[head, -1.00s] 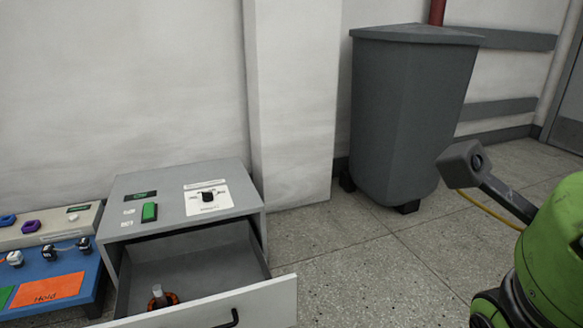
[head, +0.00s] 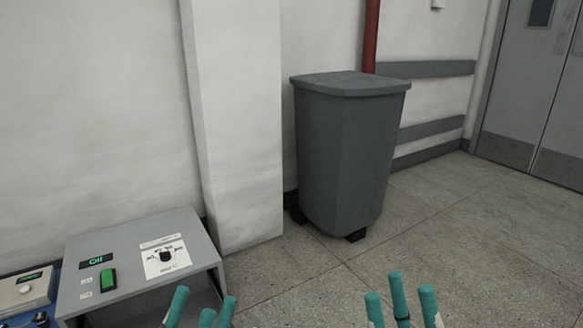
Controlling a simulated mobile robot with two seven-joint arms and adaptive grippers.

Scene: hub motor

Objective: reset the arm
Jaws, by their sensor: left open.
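My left gripper (head: 203,302) shows at the bottom edge, left of centre, as several teal fingertips spread apart. It is open, in front of the right side of a grey control box (head: 131,238). My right gripper (head: 400,297) shows at the bottom edge, right of centre, over bare floor. Its teal fingertips are also spread, with nothing between them. The box top carries a lit green display (head: 96,260), a green switch (head: 108,280) and a black knob (head: 166,256) on a white label. The opening under its top is partly in view; the drawer front is out of view.
A grey wheeled bin (head: 345,155) stands by the wall near a pillar (head: 236,120). A beige panel (head: 27,289) is cut off at the far left. Grey double doors (head: 535,90) are at the right. The speckled floor (head: 455,235) between is clear.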

